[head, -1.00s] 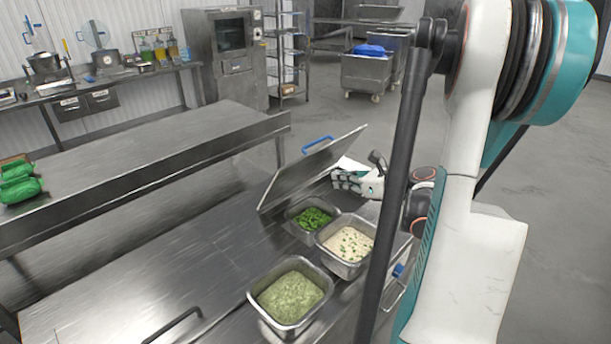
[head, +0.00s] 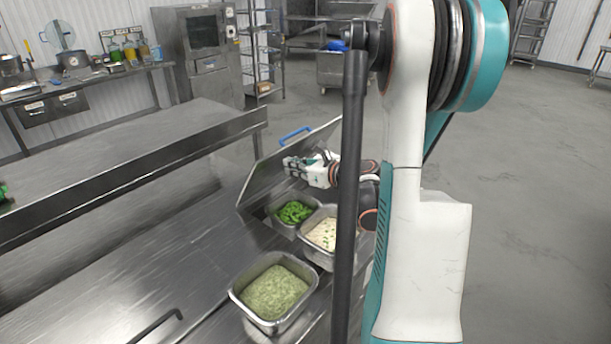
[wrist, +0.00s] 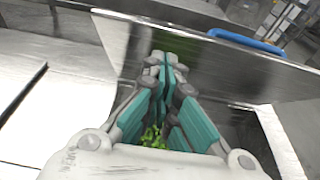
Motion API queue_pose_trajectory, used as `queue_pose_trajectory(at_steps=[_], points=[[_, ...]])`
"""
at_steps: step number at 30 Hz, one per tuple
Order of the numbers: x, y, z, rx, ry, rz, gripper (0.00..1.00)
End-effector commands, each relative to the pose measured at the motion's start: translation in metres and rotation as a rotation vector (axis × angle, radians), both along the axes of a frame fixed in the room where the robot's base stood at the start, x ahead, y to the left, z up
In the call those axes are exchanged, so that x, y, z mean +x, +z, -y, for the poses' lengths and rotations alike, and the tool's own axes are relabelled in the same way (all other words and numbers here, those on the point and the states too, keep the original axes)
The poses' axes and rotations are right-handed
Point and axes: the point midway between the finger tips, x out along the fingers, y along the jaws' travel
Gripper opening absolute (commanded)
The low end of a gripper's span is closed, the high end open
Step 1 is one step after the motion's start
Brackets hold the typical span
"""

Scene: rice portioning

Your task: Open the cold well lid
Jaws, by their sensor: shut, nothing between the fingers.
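The cold well lid (head: 262,178) is a flat steel panel standing raised and tilted, with a blue handle (head: 293,135) on its upper edge. In the wrist view the lid (wrist: 235,78) fills the space beyond my fingers, and the blue handle (wrist: 246,41) shows at the upper right. My gripper (head: 289,164) is shut and empty, in front of the lid's inner face and below the handle. In the wrist view its fingertips (wrist: 166,64) are together close to the lid; I cannot tell if they touch it. Part of the opening is hidden by my arm.
A pan of green pieces (head: 284,229) and a pan of pale rice (head: 309,255) sit below my gripper. A larger pan of green mash (head: 236,291) stands nearer. A black handle (head: 158,324) lies on the counter front. A long steel table (head: 100,160) is at left.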

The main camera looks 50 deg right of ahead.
Motion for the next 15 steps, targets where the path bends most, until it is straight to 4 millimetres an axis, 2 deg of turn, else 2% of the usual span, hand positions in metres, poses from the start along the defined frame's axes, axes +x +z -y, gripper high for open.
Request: queue_pose_trajectory(at_steps=[6, 15], points=[[0.017, 0.010, -0.002, -0.001, 0.001, -0.001, 0.00], [0.020, 0.012, -0.002, 0.000, 0.000, -0.001, 0.00]])
